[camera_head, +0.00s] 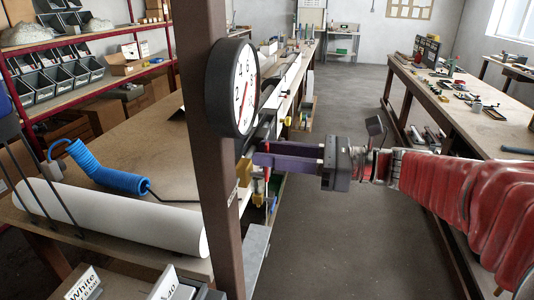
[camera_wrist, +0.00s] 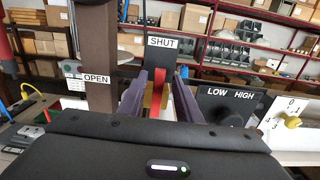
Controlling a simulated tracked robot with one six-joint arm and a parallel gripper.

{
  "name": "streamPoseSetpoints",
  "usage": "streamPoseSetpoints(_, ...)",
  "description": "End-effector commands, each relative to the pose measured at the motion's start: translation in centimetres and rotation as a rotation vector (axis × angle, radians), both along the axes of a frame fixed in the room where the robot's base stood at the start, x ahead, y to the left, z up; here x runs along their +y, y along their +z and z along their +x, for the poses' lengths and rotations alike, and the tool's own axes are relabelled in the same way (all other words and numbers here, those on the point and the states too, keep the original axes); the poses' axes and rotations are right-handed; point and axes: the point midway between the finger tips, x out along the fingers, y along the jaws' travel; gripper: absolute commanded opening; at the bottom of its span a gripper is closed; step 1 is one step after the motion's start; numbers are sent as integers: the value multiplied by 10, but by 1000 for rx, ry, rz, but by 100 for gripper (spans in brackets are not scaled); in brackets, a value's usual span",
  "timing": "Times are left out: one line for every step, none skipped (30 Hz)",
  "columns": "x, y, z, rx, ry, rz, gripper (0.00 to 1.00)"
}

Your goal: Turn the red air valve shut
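The red valve handle (camera_wrist: 163,97) stands upright in the wrist view, just below the SHUT sign (camera_wrist: 162,42). The OPEN sign (camera_wrist: 97,79) is to its left. My gripper (camera_wrist: 160,78) has its two purple fingers on either side of the handle, with a gap at least on the left; I cannot tell whether the right finger touches it. In the head view my gripper (camera_head: 256,154) reaches left, its fingers apart, near the brown post. A small red part (camera_head: 267,174) shows below the fingertips; the rest of the valve is mostly hidden.
A brown post (camera_head: 215,130) carries a round pressure gauge (camera_head: 233,88) close to the fingers. A LOW/HIGH panel (camera_wrist: 232,105) and a yellow knob (camera_wrist: 292,122) are right of the handle. A blue coiled hose (camera_head: 100,172) and white roll (camera_head: 110,220) lie on the left bench.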

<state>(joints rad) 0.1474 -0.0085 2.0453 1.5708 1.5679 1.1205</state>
Motion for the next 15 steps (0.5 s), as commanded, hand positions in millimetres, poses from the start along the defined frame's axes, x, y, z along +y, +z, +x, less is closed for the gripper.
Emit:
streamPoseSetpoints(-6,0,0,0,-2,0,31)
streamPoseSetpoints(-9,0,-1,0,-2,1,31)
streamPoseSetpoints(-14,0,-2,0,-3,1,31)
streamPoseSetpoints(-18,0,-2,0,-3,1,31)
streamPoseSetpoints(-22,0,-3,0,-3,1,31)
streamPoseSetpoints(-27,0,-3,0,-2,1,31)
streamPoseSetpoints(-31,0,-4,1,-3,0,31)
streamPoseSetpoints(-36,0,-4,1,-3,0,31)
streamPoseSetpoints(-41,0,-5,1,-2,1,31)
streamPoseSetpoints(-45,0,-6,1,-3,1,31)
streamPoseSetpoints(-49,-1,-6,1,-3,1,31)
streamPoseSetpoints(-54,-1,-7,1,-2,1,31)
streamPoseSetpoints(-59,-1,-8,2,-3,0,31)
streamPoseSetpoints(-63,-1,-8,2,-3,0,31)
streamPoseSetpoints(-68,-1,-10,2,-2,1,31)
